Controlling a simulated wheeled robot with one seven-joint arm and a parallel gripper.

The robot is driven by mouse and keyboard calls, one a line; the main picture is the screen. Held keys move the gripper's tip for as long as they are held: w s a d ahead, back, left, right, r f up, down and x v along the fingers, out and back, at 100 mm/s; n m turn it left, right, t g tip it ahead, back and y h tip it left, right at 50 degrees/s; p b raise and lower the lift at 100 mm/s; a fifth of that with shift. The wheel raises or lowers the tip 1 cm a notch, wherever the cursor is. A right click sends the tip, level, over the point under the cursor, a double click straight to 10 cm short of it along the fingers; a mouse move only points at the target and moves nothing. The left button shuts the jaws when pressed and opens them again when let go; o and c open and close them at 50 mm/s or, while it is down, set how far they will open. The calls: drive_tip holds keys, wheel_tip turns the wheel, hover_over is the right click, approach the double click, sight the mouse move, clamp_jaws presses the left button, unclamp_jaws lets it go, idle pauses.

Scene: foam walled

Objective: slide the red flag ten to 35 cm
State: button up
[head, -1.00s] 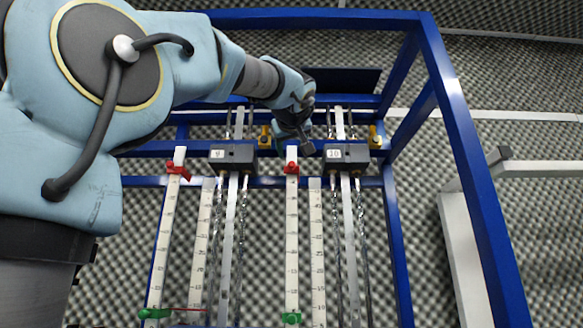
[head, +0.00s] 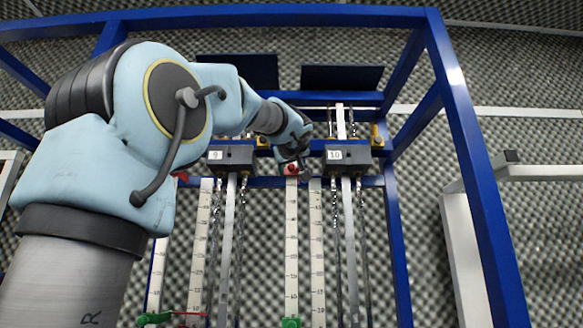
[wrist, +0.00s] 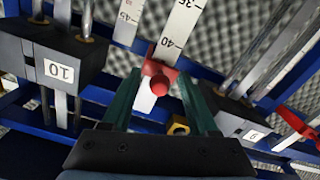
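The red flag (head: 291,169) left of the block labelled 10 (head: 346,155) sits near the upper end of a white ruler (head: 292,230). In the wrist view the flag (wrist: 160,76) has a round red knob facing me and lies past the 40 mark, on the side away from 35. My gripper (wrist: 160,76) is open, with one green finger on each side of the flag. Gaps show between the fingers and the knob. In the head view my gripper (head: 293,158) is just at the flag and partly covers it.
Block 9 (head: 231,157) stands to the left with its own ruler and a red flag (head: 181,176), partly hidden by my arm. Green flags (head: 291,322) sit low on the rulers. Chains and metal rods hang beside them. A blue frame (head: 465,130) surrounds everything.

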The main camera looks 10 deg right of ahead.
clamp_jaws()
idle(1.2)
